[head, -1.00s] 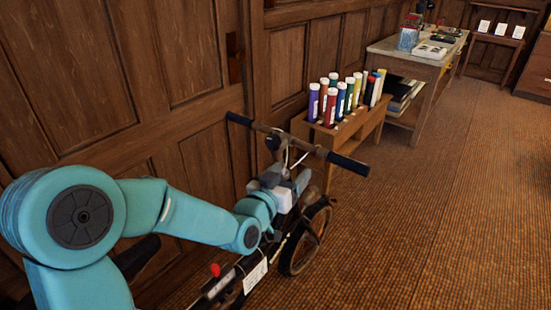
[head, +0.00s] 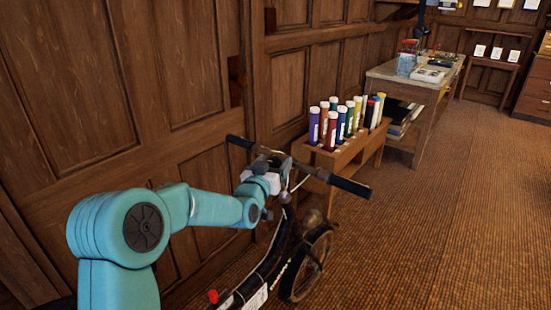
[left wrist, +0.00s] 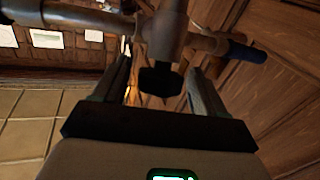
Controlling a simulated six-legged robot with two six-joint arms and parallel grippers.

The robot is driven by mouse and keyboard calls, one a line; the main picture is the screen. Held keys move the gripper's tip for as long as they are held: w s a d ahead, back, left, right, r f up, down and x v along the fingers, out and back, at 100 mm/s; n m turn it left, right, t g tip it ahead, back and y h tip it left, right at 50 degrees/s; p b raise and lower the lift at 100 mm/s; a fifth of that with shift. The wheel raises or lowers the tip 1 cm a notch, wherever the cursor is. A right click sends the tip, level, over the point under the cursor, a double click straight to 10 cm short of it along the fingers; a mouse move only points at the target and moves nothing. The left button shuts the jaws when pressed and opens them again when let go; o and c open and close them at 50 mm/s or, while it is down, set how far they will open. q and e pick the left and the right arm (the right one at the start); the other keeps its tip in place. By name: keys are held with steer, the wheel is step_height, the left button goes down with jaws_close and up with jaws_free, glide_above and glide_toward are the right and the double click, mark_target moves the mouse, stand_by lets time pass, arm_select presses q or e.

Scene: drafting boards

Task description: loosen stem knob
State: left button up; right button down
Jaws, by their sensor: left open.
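A bicycle with straight dark handlebars (head: 335,178) stands beside the wood-panelled wall. In the left wrist view, the grey-brown stem (left wrist: 168,38) crosses the handlebar and ends in a dark stem knob (left wrist: 160,80). My left gripper (head: 268,166) is at the middle of the handlebar, hiding the knob in the head view. In the left wrist view its open fingers (left wrist: 160,74) stand on either side of the knob, with gaps visible on both sides. My right gripper is not in view.
A wooden rack (head: 345,150) of coloured tubes stands just beyond the right handlebar grip. A worktable (head: 425,84) with items on it is farther back. The brown floor (head: 430,230) to the right is clear. The panelled wall is close on the left.

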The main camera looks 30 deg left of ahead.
arm_select(q)
steer(key=shift+x, duration=0.9)
steer(key=shift+w, duration=0.1)
steer(key=c, duration=1)
